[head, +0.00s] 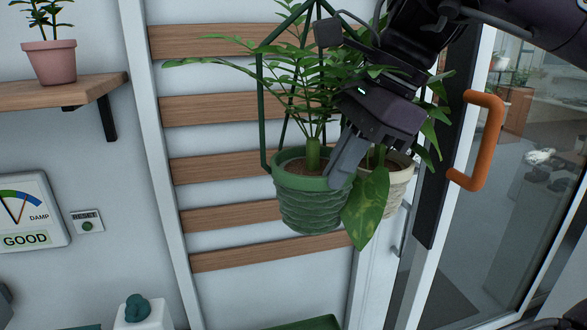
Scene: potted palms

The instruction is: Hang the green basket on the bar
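The green basket (308,207) is a ribbed green pot with a leafy plant and dark green hanger rods rising from its rim. It is upright in the middle of the head view, in front of the slatted wall. The top of its hanger is cut off by the upper edge, so what it hangs from is hidden. My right gripper (349,158) comes in from the upper right, its grey fingers pointing down over the basket's right rim. I cannot tell whether they are open or touch the rim. No bar can be made out for certain. My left gripper is out of view.
A beige pot (397,186) with a big-leaved plant is partly hidden behind the basket. A pink pot (51,62) stands on a wooden shelf (58,93) at left. An orange door handle (487,140) is at right. Wooden slats (215,217) line the wall.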

